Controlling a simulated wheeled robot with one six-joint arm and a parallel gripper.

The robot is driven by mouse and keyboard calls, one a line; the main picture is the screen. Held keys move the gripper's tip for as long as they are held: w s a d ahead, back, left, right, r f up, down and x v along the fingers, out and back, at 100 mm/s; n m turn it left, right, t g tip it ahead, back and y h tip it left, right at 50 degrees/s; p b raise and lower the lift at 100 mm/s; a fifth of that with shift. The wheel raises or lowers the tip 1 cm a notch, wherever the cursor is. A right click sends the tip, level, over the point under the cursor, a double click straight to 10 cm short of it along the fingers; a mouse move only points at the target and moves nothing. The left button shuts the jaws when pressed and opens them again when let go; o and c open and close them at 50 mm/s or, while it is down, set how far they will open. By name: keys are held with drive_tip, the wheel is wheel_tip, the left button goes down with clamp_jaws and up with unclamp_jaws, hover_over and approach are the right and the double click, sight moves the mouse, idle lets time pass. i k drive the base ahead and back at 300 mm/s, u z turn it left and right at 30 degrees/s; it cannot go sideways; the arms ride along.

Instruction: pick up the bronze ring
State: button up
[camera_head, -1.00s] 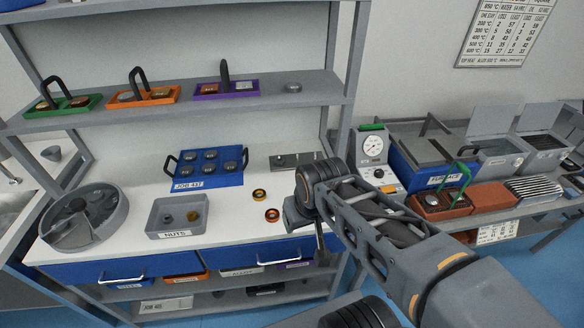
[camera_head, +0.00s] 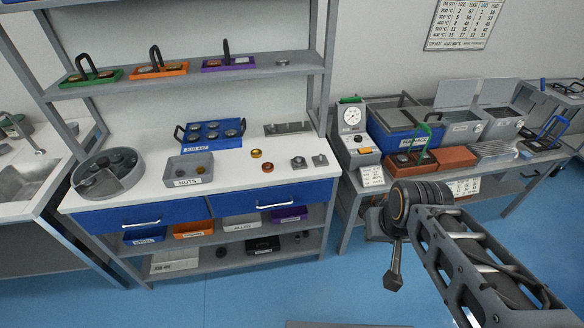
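Two small ring-like pieces lie on the white bench top: a yellowish one (camera_head: 256,153) and, just in front of it, a reddish-orange one (camera_head: 267,167). I cannot tell for sure which of them is the bronze ring. My gripper (camera_head: 393,282) hangs at the lower right, in front of the gap between the two benches and over the blue floor. It is well apart from both pieces. Its fingers are small and dark, and I cannot tell whether they are open. I see nothing clearly held.
A grey tray labelled NUTS (camera_head: 190,176), a blue tray with round pieces (camera_head: 230,143) and a round grey container (camera_head: 78,195) stand on the bench. Two small grey blocks (camera_head: 299,163) lie right of the rings. A dial tester (camera_head: 352,150) stands on the right bench.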

sight(254, 156)
drive_tip(key=u, duration=1.2)
drive_tip(key=i, duration=1.45)
drive_tip(key=z, duration=0.35)
